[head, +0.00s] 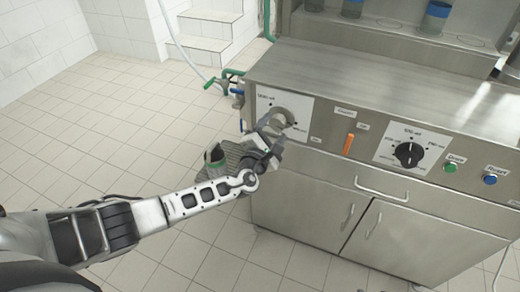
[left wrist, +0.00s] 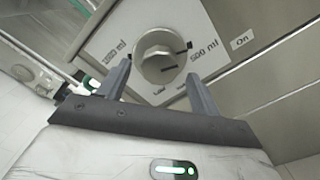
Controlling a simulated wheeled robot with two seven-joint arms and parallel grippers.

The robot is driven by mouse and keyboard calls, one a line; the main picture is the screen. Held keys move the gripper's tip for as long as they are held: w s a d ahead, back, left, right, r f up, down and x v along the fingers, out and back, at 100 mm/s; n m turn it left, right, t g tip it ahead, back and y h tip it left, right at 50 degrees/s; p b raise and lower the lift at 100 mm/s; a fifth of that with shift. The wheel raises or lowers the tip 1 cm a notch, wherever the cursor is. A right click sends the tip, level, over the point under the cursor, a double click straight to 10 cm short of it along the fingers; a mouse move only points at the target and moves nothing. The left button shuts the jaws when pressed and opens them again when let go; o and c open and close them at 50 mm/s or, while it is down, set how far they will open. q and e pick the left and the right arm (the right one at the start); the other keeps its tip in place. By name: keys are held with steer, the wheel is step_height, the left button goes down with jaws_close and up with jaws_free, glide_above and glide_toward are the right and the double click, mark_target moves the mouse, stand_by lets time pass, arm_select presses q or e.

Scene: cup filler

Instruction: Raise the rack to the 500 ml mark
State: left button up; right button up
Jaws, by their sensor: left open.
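A grey round knob (head: 286,113) sits on a white dial plate (head: 303,104) at the left of the steel machine's front panel. In the left wrist view, the knob (left wrist: 157,57) lies beyond and between my fingertips. Labels there read 1000 ml (left wrist: 115,50) and 500 ml (left wrist: 202,53), with a smaller label below the knob. A dark mark shows at the knob's right side, near the 500 ml label. My left gripper (head: 270,134) is open and empty in front of the dial; it also shows in the left wrist view (left wrist: 159,76). Fingertip contact is unclear.
An orange switch (head: 348,143), a black dial (head: 408,154), a green button (head: 450,166) and a blue button (head: 490,179) line the panel. Cabinet doors (head: 370,225) are below. Several containers (head: 435,17) stand above.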

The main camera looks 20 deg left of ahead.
arm_select(q)
steer(key=s, duration=1.4)
steer(key=shift+s+a+p, duration=0.15)
steer(key=shift+a+p, duration=0.1)
steer(key=shift+p, duration=0.15)
steer(key=s+a+n+g+y, duration=0.25)
steer(key=s+n+g, duration=0.2)
steer(key=n, duration=0.95)
steer(key=s+a+n+g+y, duration=0.2)
steer(key=s+n+g+y, duration=0.25)
steer(key=n, duration=0.95)
steer(key=s+d+n+g+h, duration=0.3)
steer(key=s+n+g+h, duration=0.3)
steer(key=s+n, duration=0.95)
steer(key=w+d+f+t+h, duration=0.3)
steer(key=w+d+f+t, duration=0.2)
steer(key=w+f+t, duration=0.2)
steer(key=shift+w+f+n, duration=0.15)
steer(key=shift+f+n, duration=0.3)
steer(key=shift+f, duration=0.2)
